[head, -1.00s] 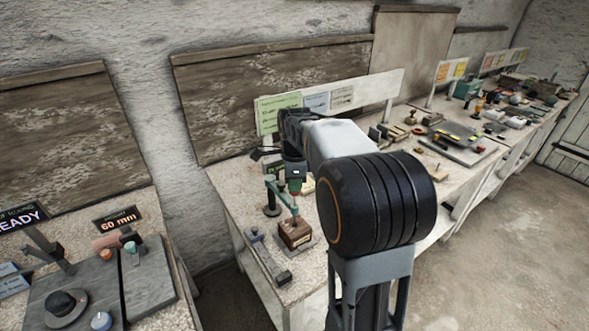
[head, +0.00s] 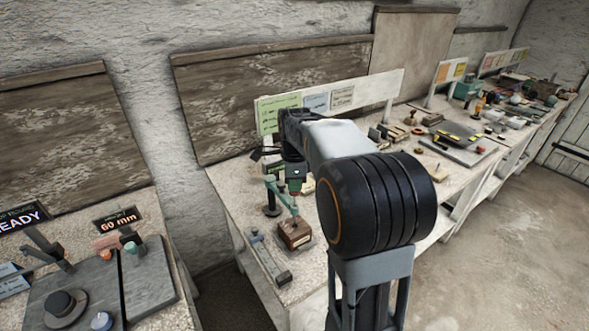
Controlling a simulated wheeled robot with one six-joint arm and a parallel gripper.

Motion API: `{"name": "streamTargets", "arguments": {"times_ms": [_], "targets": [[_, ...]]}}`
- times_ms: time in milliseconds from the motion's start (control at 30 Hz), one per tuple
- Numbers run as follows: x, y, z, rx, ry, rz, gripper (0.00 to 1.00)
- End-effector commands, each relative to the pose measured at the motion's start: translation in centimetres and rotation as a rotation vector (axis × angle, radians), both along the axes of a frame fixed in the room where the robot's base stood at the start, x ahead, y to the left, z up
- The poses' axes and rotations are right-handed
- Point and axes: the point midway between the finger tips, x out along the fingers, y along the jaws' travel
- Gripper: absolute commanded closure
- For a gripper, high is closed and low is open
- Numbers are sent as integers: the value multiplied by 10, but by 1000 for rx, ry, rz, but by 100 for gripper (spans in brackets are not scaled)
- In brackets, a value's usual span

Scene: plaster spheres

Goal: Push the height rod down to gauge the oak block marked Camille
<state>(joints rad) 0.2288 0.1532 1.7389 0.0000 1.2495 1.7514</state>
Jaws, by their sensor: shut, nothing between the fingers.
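The brown wooden block (head: 294,236) sits on the bench with a pale label on its front, too small to read. A green height gauge (head: 272,190) stands behind and left of it on a dark round foot. Its green arm slants toward the block's top. My gripper (head: 295,186) points down above the gauge's arm and the block, with its fingertips shut and empty. The rod cannot be told apart from the fingertips and the green arm, so I cannot tell whether they touch. My arm hides part of the bench behind.
A grey rule-like bar (head: 268,257) lies left of the block near the bench edge. A sign board (head: 335,100) with coloured cards stands behind. At lower left, another bench holds a grey board (head: 95,290) and a 60 mm display (head: 118,220).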

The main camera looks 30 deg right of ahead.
Motion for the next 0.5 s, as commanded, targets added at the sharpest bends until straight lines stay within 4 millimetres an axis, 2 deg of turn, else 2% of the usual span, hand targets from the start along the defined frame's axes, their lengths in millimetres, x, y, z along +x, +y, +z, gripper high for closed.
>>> {"name": "streamTargets", "arguments": {"times_ms": [500], "targets": [[0, 0, 27, 0, 1, 0, 100]]}}
